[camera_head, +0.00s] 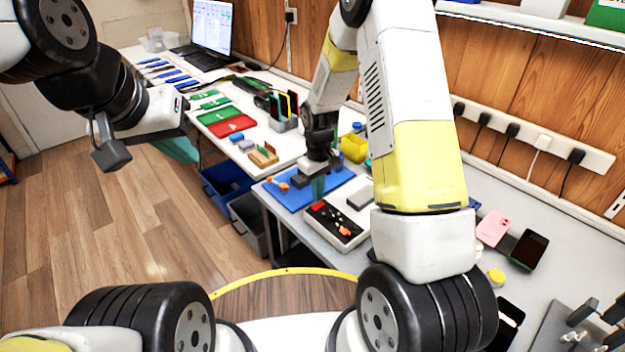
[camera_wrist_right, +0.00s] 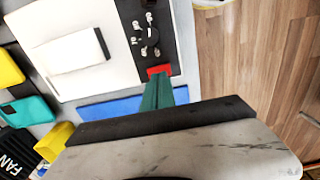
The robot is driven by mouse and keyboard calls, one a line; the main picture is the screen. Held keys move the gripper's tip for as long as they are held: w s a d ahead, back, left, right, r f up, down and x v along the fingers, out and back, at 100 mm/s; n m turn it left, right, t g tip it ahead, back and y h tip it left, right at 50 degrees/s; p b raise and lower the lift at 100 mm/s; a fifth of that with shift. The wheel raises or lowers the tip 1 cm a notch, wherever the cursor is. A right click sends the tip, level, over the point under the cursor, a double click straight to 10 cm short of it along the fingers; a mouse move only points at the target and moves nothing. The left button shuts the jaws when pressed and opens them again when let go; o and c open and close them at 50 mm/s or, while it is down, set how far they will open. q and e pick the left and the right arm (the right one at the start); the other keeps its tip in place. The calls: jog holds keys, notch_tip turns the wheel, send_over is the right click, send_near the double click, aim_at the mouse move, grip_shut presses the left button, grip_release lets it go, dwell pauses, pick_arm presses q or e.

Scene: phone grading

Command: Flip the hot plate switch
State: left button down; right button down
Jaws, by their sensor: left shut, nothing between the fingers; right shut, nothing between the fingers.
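The hot plate (camera_head: 365,221) is a white box with a lighter top plate and a black control panel (camera_head: 336,222) along its front. A red switch (camera_head: 318,206) sits at the panel's left end. In the right wrist view the hot plate (camera_wrist_right: 70,80) fills the upper left, with the red switch (camera_wrist_right: 158,71) just beyond my fingertips. My right gripper (camera_head: 318,190) is shut and empty, pointing down right beside the switch; its green fingers (camera_wrist_right: 158,92) overlap the switch's near edge, and contact cannot be told. My left gripper (camera_head: 180,150) is shut and empty, raised over the floor at left.
A blue mat (camera_head: 300,196) lies beside the hot plate. Yellow bins (camera_head: 354,149) stand behind it. A pink phone (camera_head: 492,228) and a dark phone (camera_head: 529,249) lie on the right of the bench. Red and green trays (camera_head: 232,127) are on the far table.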

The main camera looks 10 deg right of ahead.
aim_at(318, 205)
notch_tip(318, 205, up, 12)
jog(key=shift+f, duration=0.25)
jog(key=s+d+r+m+t+y, duration=0.1)
jog(key=s+r, duration=0.3)
jog(key=r, duration=0.3)
jog(key=s+d+r+m+t, duration=0.2)
jog(key=s+r, duration=0.2)
jog(key=r, duration=0.2)
jog(key=s+r+m+t, duration=0.1)
jog(key=s+r, duration=0.2)
jog(key=s, duration=0.4)
jog(key=s+d+r+m+t+y, duration=0.1)
jog(key=s+r+m+t, duration=0.1)
jog(key=s, duration=0.5)
jog(key=shift+v, duration=0.85)
jog(key=shift+w+a+r, duration=0.1)
jog(key=shift+a, duration=0.05)
